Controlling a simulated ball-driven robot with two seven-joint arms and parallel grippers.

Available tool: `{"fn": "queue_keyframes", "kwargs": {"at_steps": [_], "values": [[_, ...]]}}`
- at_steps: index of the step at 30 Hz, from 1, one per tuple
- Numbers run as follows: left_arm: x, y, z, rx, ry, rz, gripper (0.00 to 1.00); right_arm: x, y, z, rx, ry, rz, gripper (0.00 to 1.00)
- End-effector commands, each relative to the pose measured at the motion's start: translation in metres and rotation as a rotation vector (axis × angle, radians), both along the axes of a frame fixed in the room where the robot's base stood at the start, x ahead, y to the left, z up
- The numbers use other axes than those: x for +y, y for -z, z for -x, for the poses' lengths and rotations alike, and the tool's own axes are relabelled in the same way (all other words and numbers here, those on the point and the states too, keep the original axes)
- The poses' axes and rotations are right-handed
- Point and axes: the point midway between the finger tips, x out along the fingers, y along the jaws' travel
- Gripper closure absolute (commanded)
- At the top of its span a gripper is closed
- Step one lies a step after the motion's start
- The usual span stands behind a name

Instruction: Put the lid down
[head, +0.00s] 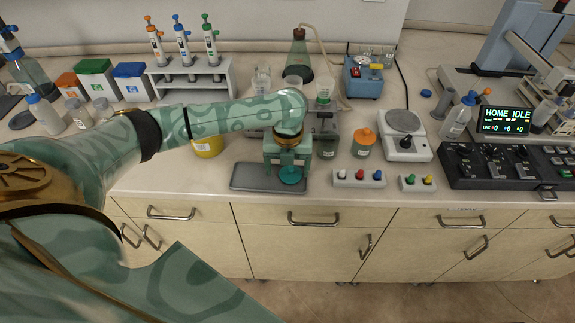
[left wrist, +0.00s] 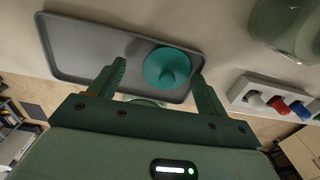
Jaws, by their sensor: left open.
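The teal round lid (head: 291,176) lies on the grey tray (head: 248,181) near the counter's front edge. My left gripper (head: 287,166) is pointed down over the tray's right part, with the lid just below it. In the left wrist view the lid (left wrist: 168,70) shows a raised knob and lies on the right part of the tray (left wrist: 85,45). The open fingers of my left gripper (left wrist: 159,69) stand on either side of the lid, closer on the right, with a clear gap on the left. My right gripper is not in view.
White blocks with coloured knobs (head: 359,179) stand right of the tray. An orange-lidded jar (head: 363,142) and a balance (head: 405,143) are farther right. A yellow container (head: 207,146) stands behind the tray to the left. The tray's left part is clear.

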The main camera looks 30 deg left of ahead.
Motion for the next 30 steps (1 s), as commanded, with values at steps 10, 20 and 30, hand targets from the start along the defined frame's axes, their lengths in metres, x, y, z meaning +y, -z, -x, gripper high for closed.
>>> {"fn": "queue_keyframes", "kwargs": {"at_steps": [10, 20, 30], "values": [[0.001, -0.09, -0.003, -0.012, -0.002, 0.001, 0.23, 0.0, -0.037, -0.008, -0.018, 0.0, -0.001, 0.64], [0.001, -0.126, -0.003, -0.009, -0.003, 0.001, 0.23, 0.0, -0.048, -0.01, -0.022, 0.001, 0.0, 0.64], [0.001, -0.126, -0.003, -0.01, -0.003, 0.002, 0.23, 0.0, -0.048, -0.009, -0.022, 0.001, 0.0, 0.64]]}}
